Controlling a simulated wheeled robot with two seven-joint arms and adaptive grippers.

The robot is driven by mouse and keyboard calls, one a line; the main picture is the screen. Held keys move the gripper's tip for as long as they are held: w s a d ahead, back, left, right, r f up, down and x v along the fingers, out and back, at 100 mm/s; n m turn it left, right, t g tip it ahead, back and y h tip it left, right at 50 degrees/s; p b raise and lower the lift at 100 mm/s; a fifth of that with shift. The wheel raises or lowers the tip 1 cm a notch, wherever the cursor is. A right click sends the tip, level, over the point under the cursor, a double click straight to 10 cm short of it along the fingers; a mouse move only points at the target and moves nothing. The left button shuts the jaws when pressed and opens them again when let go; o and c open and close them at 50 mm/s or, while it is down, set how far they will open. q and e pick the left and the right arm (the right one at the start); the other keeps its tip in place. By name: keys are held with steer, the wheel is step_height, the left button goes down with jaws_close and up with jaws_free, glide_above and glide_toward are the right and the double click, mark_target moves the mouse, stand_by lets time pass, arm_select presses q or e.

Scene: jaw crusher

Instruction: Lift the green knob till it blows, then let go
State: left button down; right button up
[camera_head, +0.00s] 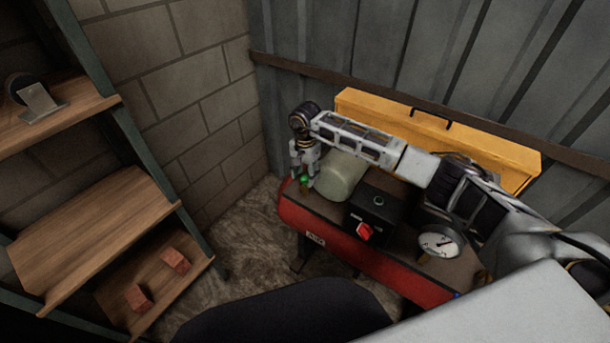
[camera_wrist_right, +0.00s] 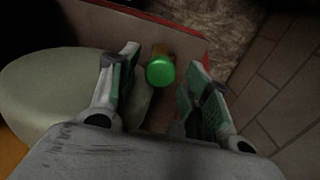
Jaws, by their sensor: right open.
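The green knob (camera_head: 304,181) sits on top of the red compressor (camera_head: 360,255) near its left end. In the right wrist view the round green knob (camera_wrist_right: 160,71) shows from above, between and just beyond the fingertips. A small brownish fitting shows beneath it. My right gripper (camera_head: 303,178) reaches down over the knob. In the wrist view its two fingers (camera_wrist_right: 161,75) are spread apart on either side of the knob, with gaps between, and hold nothing. My left gripper is in neither view.
A pale rounded housing (camera_head: 343,176) stands close beside the gripper. A black box with a red switch (camera_head: 364,231) and a pressure gauge (camera_head: 439,243) are further right. A yellow case (camera_head: 440,135) stands behind. Wooden shelves (camera_head: 92,232) with bricks are at left.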

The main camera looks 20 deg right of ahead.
steer(key=shift+f, duration=0.3)
jaws_close()
stand_by(0.3)
